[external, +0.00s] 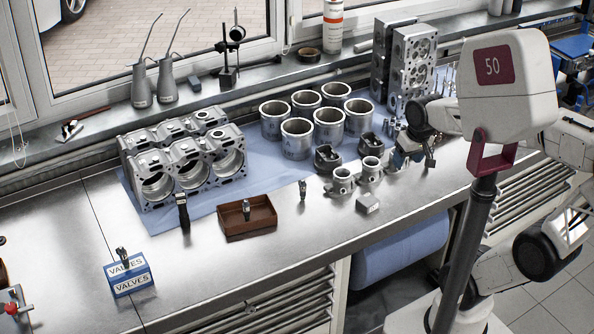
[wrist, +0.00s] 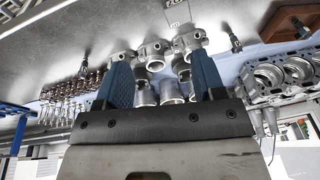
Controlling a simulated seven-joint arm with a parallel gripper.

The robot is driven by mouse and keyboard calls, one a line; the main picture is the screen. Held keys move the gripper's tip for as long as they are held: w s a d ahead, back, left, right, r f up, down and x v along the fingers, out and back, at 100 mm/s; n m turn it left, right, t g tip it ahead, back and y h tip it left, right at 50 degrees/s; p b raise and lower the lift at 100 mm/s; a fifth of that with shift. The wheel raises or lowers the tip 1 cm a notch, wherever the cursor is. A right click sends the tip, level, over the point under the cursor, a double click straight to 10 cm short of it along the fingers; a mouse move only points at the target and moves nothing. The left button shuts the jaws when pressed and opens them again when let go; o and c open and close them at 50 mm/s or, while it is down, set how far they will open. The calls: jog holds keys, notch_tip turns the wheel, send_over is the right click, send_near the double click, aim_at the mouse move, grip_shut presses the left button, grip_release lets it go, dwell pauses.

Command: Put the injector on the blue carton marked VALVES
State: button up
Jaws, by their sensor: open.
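The blue carton (external: 131,286) marked VALVES stands at the front left of the bench in the external view. A small dark-and-metal injector-like part (external: 123,257) stands upright on its top. A similar part (external: 302,190) stands on bare bench right of the brown tray, and it shows in the wrist view (wrist: 236,40). Another (external: 246,209) stands in the tray, and one more (wrist: 85,65) is on the left in the wrist view. I cannot tell which is the task's injector. My gripper (external: 408,160) is open and empty at the bench's right; its blue fingers (wrist: 162,85) show in the wrist view.
The brown tray (external: 262,228) sits mid-bench. The front-left bench is mostly clear.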

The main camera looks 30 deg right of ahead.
jog(key=shift+n+h, duration=0.3)
jog(key=shift+h, duration=0.2)
jog(key=s+d, duration=0.1)
jog(key=s+d+f, duration=0.1)
jog(key=s, duration=0.1)
jog(key=shift+d, duration=0.4)
